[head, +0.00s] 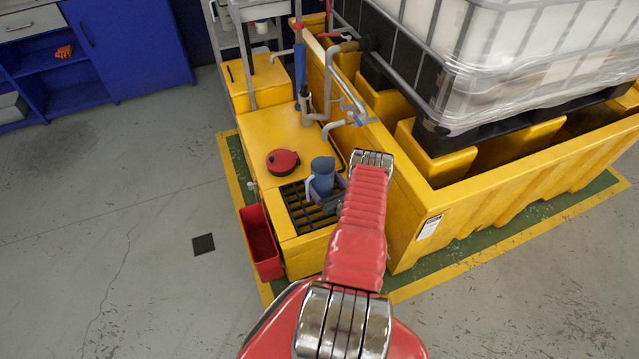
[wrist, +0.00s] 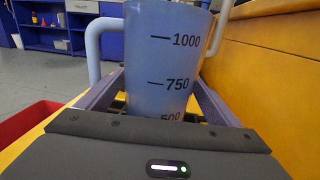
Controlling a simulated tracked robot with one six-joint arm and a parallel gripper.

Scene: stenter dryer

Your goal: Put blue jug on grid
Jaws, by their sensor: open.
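The blue jug (head: 322,171) is upright over the black grid (head: 298,213) at the front of the yellow unit. Its graduation marks face me in the wrist view (wrist: 168,60), and its handle is on the left. My gripper (wrist: 157,92) is open, with one finger on each side of the jug's body. In the head view my gripper (head: 328,195) is partly behind my red arm. The jug's base is hidden, so its contact with the grid does not show directly. Bars of the grid show left of and in front of the jug.
A red-lidded round opening (head: 283,162) lies behind-left of the grid. Grey taps and pipes (head: 345,122) stand behind the jug. A yellow bund wall (head: 408,205) rises close on the right. A red bin (head: 262,243) hangs at the left. Open floor lies further left.

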